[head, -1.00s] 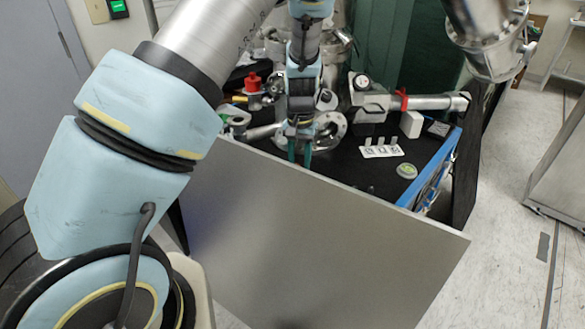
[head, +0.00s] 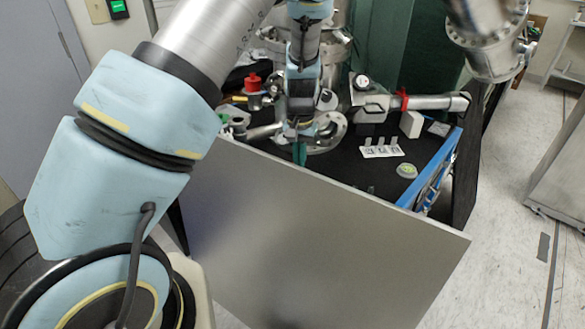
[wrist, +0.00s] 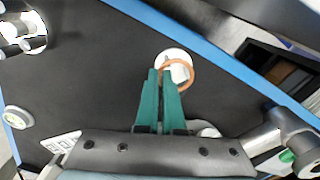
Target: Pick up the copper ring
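The copper ring (wrist: 194,76) shows in the wrist view as a thin orange-brown loop at my fingertips. It overlaps a round white holder (wrist: 172,54) on the black table top. My gripper (wrist: 160,72) has long green fingers, brought close together with the near-left edge of the ring between their tips. I cannot tell whether the ring still touches the holder. In the head view my gripper (head: 300,160) points down behind the grey panel's top edge, and the ring is hidden there.
The grey panel (head: 310,240) stands along the table's near side. A white labelled block (head: 382,151) and a small round pale-green-topped disc (head: 407,171) lie to the right. Metal flanges and pipes crowd the back. A blue strip (head: 432,168) edges the table.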

